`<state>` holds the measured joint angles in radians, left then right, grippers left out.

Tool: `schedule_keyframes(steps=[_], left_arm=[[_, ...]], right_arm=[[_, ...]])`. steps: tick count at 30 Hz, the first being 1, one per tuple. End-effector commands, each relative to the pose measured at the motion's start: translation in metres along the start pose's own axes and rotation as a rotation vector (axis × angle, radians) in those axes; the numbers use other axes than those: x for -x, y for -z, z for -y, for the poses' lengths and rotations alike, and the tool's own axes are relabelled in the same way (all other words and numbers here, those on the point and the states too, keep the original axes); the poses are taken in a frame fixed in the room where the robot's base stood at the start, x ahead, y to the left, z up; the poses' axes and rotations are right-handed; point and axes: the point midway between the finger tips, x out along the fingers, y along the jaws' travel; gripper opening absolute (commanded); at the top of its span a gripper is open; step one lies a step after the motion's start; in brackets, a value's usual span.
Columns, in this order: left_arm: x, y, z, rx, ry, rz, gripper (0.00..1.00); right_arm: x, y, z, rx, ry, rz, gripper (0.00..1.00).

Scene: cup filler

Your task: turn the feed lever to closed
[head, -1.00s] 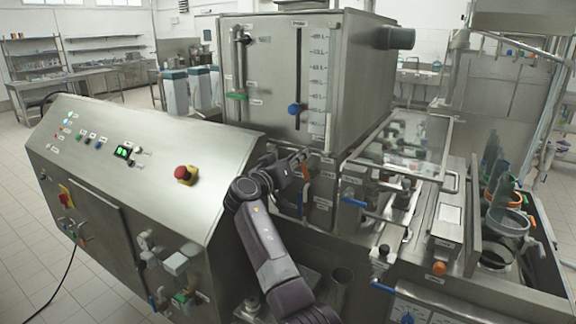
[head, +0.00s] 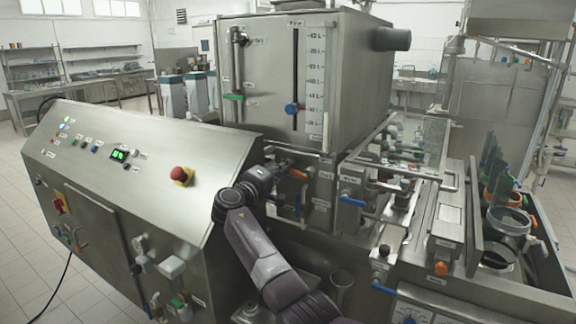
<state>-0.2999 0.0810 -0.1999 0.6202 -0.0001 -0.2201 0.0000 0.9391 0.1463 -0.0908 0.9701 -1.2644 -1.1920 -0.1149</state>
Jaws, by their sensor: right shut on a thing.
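The feed lever appears to be the small orange-handled lever (head: 297,174) on the front of the steel housing, below the tank. Its handle slants nearly level, pointing left. My right gripper (head: 287,165) is at this lever, shut on it. The wrist and fingers partly hide the lever's mount and the exact contact. My left gripper is out of view.
The tank (head: 262,90) with a level scale stands above the lever. The sloped control panel (head: 140,175) with a red stop button (head: 181,174) lies left of my arm. A blue-handled valve (head: 352,201) and pipes crowd the right.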

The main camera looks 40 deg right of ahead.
Motion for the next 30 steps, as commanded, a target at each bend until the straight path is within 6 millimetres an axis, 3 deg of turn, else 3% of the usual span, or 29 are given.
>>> schedule_keyframes(steps=[12,30], left_arm=[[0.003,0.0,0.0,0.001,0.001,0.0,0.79],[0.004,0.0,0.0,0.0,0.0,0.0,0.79]], right_arm=[[0.0,-0.002,0.015,0.22,0.002,0.0,0.0],[0.0,-0.003,0.019,0.264,0.002,0.0,0.0]])
